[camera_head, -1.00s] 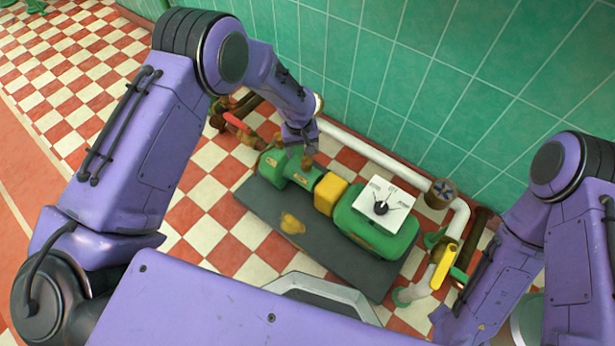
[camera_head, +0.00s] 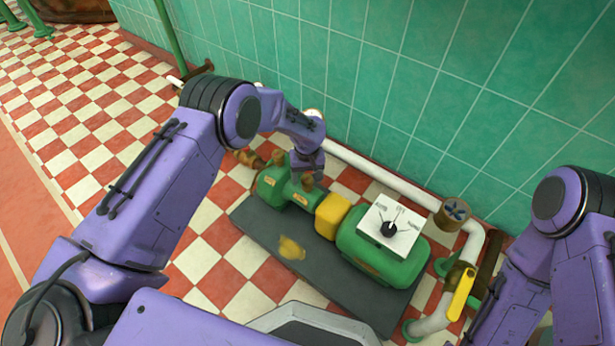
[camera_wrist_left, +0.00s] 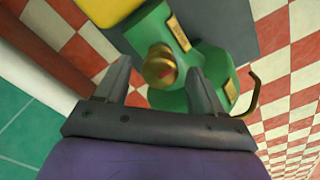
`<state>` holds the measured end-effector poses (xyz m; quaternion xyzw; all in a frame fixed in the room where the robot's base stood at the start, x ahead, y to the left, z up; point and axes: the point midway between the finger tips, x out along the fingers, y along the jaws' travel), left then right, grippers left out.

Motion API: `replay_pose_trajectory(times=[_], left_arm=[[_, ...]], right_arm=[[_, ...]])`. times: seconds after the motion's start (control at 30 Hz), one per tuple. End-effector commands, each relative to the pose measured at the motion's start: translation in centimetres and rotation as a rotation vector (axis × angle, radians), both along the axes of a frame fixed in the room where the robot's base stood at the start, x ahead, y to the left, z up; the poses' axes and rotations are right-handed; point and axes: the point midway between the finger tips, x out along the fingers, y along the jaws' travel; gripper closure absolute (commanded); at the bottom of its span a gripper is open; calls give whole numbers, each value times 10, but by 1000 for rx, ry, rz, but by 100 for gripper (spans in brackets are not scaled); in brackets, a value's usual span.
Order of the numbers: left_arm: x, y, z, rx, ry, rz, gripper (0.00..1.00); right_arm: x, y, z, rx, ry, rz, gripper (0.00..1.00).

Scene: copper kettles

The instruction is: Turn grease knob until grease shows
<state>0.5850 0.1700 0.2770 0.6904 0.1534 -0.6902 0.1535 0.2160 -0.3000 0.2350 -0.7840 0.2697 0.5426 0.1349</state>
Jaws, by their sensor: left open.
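A green pump-like machine (camera_head: 272,184) with two brass knobs stands on a dark base plate (camera_head: 340,304). One brass knob (camera_head: 308,181) is at my left gripper (camera_head: 306,175); the other (camera_head: 280,157) is just left of it. In the left wrist view, a brass knob with a red centre (camera_wrist_left: 158,66) lies between and slightly beyond the fingertips of my left gripper (camera_wrist_left: 155,76). The fingers are apart, with gaps beside the knob. A yellow patch (camera_head: 291,248) lies on the base plate; I cannot tell what it is. My right gripper is out of view.
A yellow block (camera_head: 332,214) joins the larger green housing (camera_head: 360,255), topped by a white dial panel (camera_head: 404,222). A white pipe (camera_head: 385,176) runs along the tiled wall. A yellow lever (camera_head: 461,293) stands at the right. Checkered floor is clear at the left.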

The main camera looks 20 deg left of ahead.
Motion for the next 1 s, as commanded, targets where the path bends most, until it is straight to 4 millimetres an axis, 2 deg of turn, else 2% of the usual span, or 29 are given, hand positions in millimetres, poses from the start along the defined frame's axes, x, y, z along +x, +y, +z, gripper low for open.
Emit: replay_pose_trajectory(times=[0.07, 0.23, 0.27, 0.67, 1.0], left_arm=[[0, 0, 0, 0, 0, 0, 31], [0, 0, 0, 0, 0, 0, 83], [0, 0, 0, 0, 0, 0, 88], [0, 0, 1, 0, 1, -65, 87], [0, 1, 2, 0, 1, -325, 87]], right_arm=[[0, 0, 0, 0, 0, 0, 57], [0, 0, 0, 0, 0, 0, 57], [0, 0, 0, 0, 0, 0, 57], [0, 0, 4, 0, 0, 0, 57], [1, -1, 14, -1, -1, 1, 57]])
